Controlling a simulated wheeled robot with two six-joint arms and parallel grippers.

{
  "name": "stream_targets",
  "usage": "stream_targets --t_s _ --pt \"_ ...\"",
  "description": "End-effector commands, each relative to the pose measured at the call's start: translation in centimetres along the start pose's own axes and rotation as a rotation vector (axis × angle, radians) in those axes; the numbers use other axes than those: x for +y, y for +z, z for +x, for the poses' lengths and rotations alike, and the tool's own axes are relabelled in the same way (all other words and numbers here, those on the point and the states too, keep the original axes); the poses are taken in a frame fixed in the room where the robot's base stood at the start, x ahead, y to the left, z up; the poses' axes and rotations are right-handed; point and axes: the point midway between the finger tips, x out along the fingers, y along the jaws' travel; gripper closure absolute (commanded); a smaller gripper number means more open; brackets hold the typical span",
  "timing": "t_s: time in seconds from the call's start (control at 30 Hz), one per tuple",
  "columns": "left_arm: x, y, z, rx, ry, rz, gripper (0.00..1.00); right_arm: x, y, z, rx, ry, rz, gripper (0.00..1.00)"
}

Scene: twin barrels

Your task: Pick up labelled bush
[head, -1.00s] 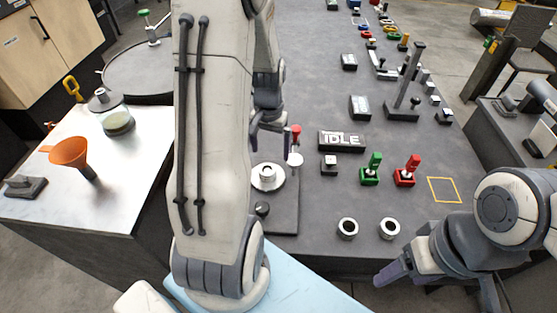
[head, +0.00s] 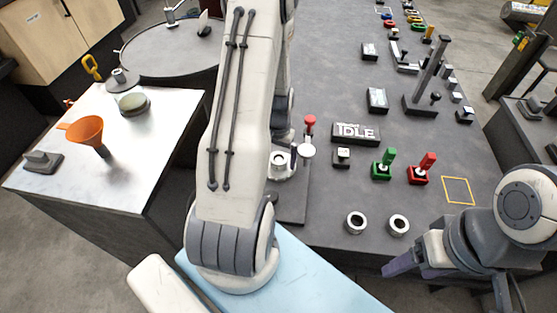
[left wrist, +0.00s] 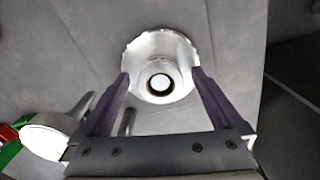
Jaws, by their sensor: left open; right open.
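Two short metal bushes, a left one (head: 356,222) and a right one (head: 398,225), stand apart on the table's near part in the head view. I cannot make out a label on either. A silver round stepped piece (left wrist: 145,48) with a dark bore lies between the spread purple fingers of my left gripper (left wrist: 160,88) in the left wrist view. It looks like the round fixture (head: 278,158) beside my left arm in the head view. My left arm hides its gripper there. My right gripper (head: 405,262) is open and empty at the table's near edge.
Green (head: 383,165) and red (head: 422,168) handled blocks stand behind the bushes. A lever stand (head: 425,85) rises further back. A yellow square (head: 458,190) is empty.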

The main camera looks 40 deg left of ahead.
Motion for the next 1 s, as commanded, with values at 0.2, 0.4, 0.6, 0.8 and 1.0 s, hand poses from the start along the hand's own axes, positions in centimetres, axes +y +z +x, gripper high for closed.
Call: stream_targets --t_s 0.2,0.4,0.6,0.8,1.0 --pt "0.0 0.0 0.2 0.001 0.0 0.0 0.0 0.0 0.0 0.0 0.0 0.0 0.0 0.31" --pt "0.0 0.0 0.2 0.001 0.0 0.0 0.61 0.0 0.0 0.0 0.0 0.0 0.0 0.31" --pt "0.0 -0.1 0.2 0.002 0.0 0.0 1.0 0.0 0.0 0.0 0.0 0.0 0.0 0.31" --pt "-0.1 -0.1 -0.1 0.003 -0.001 -0.001 1.0 0.0 0.0 0.0 0.0 0.0 0.0 0.31" --pt "-0.1 -0.2 -2.8 0.008 -0.002 0.0 1.0 0.0 0.0 0.0 0.0 0.0 0.0 0.31"
